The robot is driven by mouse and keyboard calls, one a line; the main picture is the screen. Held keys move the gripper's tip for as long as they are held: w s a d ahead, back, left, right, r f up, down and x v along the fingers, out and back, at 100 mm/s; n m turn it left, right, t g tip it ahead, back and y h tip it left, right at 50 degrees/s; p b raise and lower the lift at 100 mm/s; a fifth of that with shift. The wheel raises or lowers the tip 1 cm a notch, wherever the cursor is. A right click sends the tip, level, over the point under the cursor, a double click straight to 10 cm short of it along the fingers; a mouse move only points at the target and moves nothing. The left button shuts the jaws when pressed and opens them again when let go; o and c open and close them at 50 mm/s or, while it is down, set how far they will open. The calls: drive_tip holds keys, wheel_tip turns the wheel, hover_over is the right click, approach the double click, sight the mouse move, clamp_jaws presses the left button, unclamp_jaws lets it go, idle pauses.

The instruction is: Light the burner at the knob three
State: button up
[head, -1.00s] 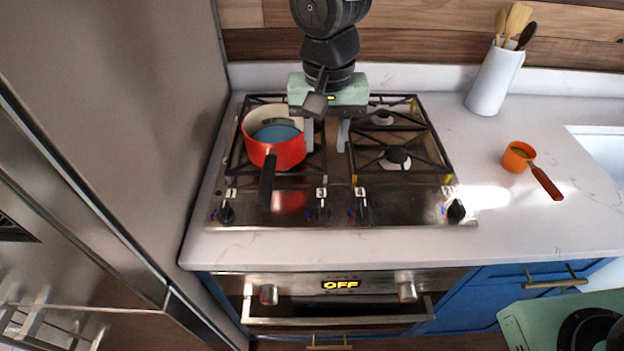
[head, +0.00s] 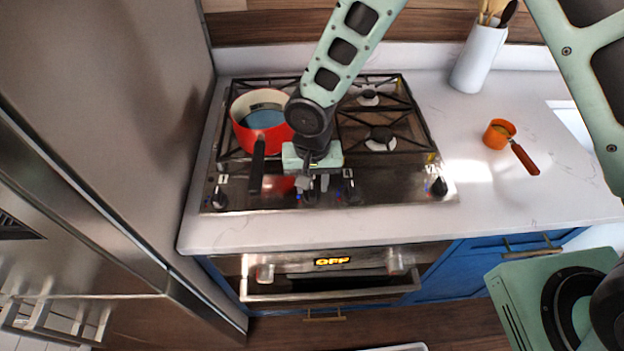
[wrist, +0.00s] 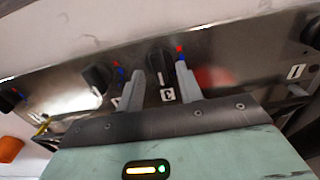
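The knob with a label that seems to read 3 (wrist: 154,64) is a black dial on the stove's steel front panel, second from the left in the head view (head: 309,197). My gripper (head: 313,186) is over the panel, pointing down at this knob. In the wrist view my gripper's fingers (wrist: 160,70) are apart, one on each side of the knob, with small gaps showing. Their exact depth along the knob is hard to tell. The stove (head: 400,187) shows no flame on its visible burners.
A red pot (head: 262,120) sits on the left burners, its dark handle reaching forward beside my gripper. Other knobs are at the left (head: 218,200), middle (head: 353,192) and right (head: 439,187).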

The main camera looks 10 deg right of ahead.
drive_tip(key=shift+f, duration=0.3)
clamp_jaws()
